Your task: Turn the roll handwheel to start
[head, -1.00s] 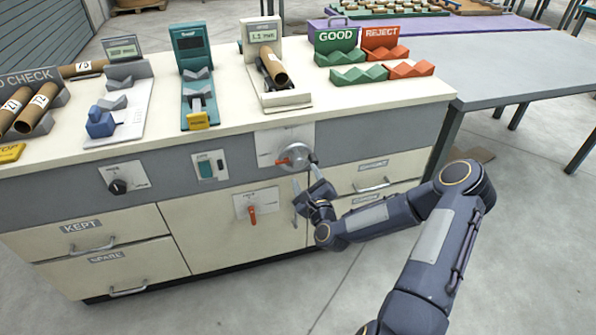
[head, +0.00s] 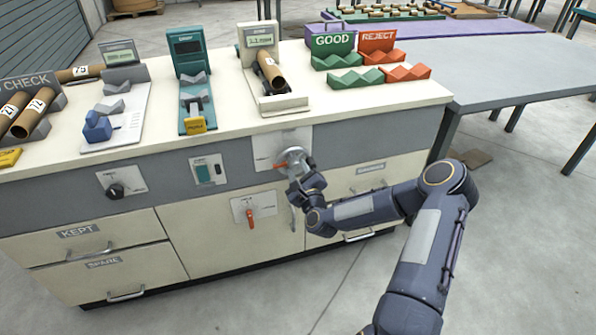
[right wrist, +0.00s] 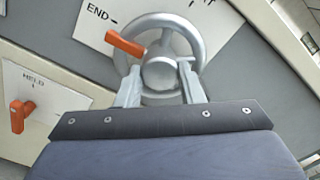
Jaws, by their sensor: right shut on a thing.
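The roll handwheel is a silver wheel (head: 291,157) with an orange pointer on the front of the cabinet. In the right wrist view the wheel (right wrist: 200,32) fills the top middle, with its round hub and the orange pointer (right wrist: 124,45) aimed to the upper left, near the word END on the white plate (right wrist: 90,28). My right gripper (right wrist: 160,92) is shut on the handwheel, with its fingers on either side below the hub. In the head view my right gripper (head: 300,172) hides the lower right of the wheel. My left gripper is not in view.
An orange lever (head: 251,218) on a white plate sits lower left of the wheel. A black knob (head: 115,190) and a switch panel (head: 208,170) are further left. A cardboard tube (head: 271,70) rests in a stand on the counter above. Drawers (head: 370,180) lie right of the wheel.

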